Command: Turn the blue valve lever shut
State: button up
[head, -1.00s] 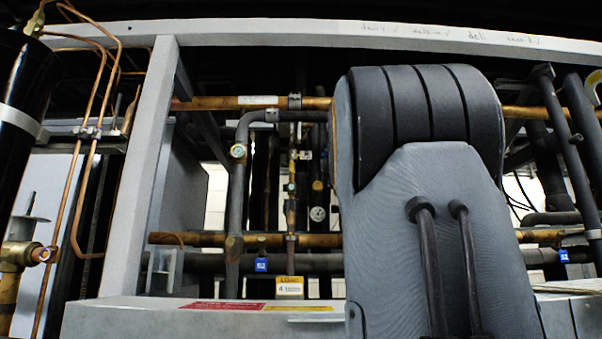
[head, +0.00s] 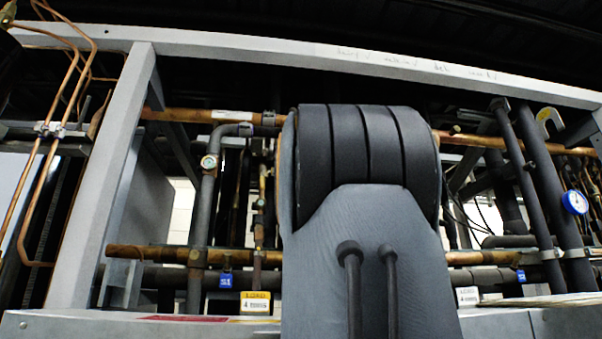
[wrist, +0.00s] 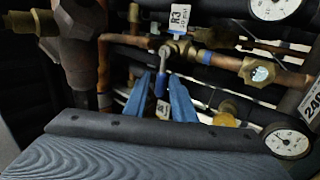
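In the wrist view a lever with a blue sleeve (wrist: 161,84) hangs down from a brass valve (wrist: 180,47), its bare metal neck at the top. My gripper (wrist: 160,76) has two blue fingers, one on each side of the lever. The fingers are apart, with the lever in the gap between their tips. I cannot tell whether either finger touches it. In the head view my own arm hides the gripper and this lever.
Copper and dark pipes crowd the rack around the lever. Dial gauges (wrist: 288,141) and a brass fitting (wrist: 258,71) are close by on the right. In the head view, blue tags (head: 226,280), a yellow-topped label (head: 255,302) and a blue-rimmed gauge (head: 575,202) show; a grey frame beam (head: 330,57) crosses above.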

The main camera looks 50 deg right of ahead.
jog(key=shift+o, duration=0.5)
jog(key=shift+w+a, duration=0.1)
jog(key=shift+a, duration=0.05)
jog(key=b+v, duration=0.1)
jog(key=v, duration=0.7)
jog(key=shift+b, duration=0.35)
